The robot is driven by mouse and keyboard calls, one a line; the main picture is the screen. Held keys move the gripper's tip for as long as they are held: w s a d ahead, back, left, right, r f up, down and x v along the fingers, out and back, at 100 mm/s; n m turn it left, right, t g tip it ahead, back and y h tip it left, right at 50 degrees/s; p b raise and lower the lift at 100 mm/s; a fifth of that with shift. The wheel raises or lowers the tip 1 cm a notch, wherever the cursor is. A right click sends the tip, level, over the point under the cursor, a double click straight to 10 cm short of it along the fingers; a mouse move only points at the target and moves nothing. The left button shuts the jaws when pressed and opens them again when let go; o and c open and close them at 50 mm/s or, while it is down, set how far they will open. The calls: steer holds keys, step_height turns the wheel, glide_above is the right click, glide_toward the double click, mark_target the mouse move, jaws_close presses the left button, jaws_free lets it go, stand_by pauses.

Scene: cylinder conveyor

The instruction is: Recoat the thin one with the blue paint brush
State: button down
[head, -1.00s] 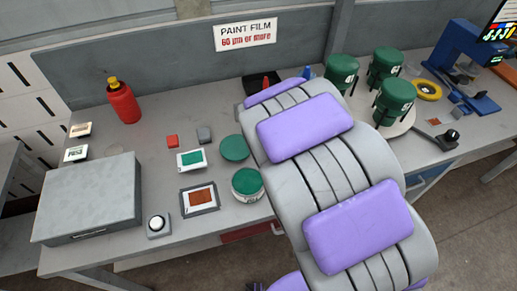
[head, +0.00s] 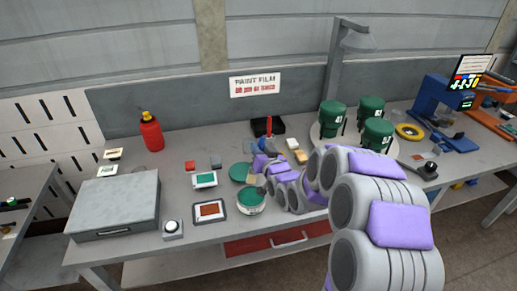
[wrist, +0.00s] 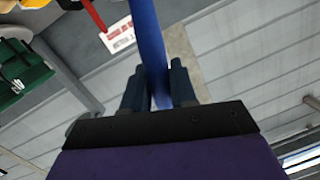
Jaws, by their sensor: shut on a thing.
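My gripper (wrist: 158,82) is shut on a blue handle, the blue paint brush (wrist: 149,40), in the wrist view. In the head view my gripper (head: 268,172) is low over the bench, close beside an open can of green paint (head: 251,202); I cannot tell whether the bristles touch the paint. Several green cylinders stand upright on a pale round plate (head: 347,148) at the right: one at left (head: 331,117), one at front (head: 376,134), one behind (head: 370,107). Their dark labels are too small to read surely. One also shows at the wrist view's left edge (wrist: 18,75).
A grey box (head: 115,205) and red bottle (head: 151,132) are further left. A red-handled brush (head: 269,126) stands behind. A blue machine (head: 436,100) is right.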

steer(key=shift+w+a+f+g+y, duration=0.1)
steer(key=shift+w+f+g+y, duration=0.05)
steer(key=shift+f+g+y, duration=0.3)
steer(key=shift+f+b, duration=1)
steer(key=shift+f, duration=2.25)
steer(key=shift+r, duration=0.15)
steer(key=shift+r+p, duration=1.25)
steer(key=shift+r, duration=2.2)
